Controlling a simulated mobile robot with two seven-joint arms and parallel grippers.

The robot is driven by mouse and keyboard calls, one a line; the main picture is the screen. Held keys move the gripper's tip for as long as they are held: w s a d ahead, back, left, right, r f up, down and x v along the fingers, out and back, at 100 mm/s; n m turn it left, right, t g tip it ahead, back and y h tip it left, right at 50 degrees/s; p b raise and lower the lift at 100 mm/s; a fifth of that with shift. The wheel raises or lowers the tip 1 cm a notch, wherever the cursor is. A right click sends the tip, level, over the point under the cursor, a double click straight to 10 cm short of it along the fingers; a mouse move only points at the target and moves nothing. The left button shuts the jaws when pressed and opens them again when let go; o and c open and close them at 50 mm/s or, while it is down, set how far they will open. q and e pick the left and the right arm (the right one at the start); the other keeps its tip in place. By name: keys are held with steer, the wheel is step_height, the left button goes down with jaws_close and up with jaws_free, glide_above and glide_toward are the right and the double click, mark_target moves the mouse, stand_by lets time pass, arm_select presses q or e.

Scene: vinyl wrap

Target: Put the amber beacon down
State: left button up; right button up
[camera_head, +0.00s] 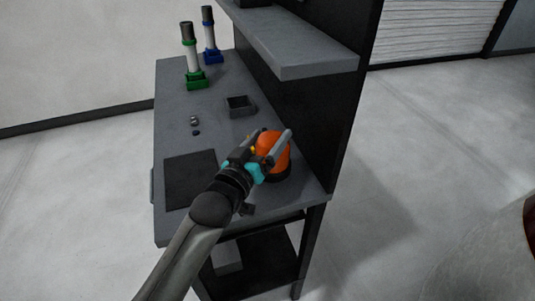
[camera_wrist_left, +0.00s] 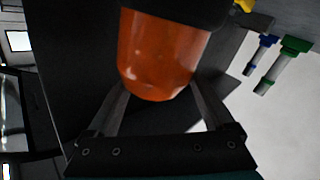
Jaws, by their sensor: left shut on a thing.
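The amber beacon (camera_head: 271,146) has an orange dome and a dark base, and is at the near right part of the grey bench (camera_head: 222,91). My left gripper (camera_head: 272,144) is shut on it, one finger on each side of the dome. In the left wrist view, the orange dome (camera_wrist_left: 160,60) fills the space between the fingers of the left gripper (camera_wrist_left: 160,100). Whether the base touches the bench top cannot be told. My right gripper is not in view.
A black mat (camera_head: 190,180) lies left of the beacon. A small grey open box (camera_head: 240,106), small dark parts (camera_head: 195,124), a green-based cylinder (camera_head: 191,58) and a blue-based cylinder (camera_head: 209,37) stand farther back. A shelf (camera_head: 300,45) overhangs the bench's right side.

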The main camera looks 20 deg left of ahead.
arm_select(q)
step_height(320, 180, down, 3)
steer(key=shift+f+b, duration=0.2)
steer(key=shift+b, duration=0.4)
steer(key=o, duration=1.3)
steer(key=shift+f, duration=0.15)
steer(key=shift+o, duration=0.8)
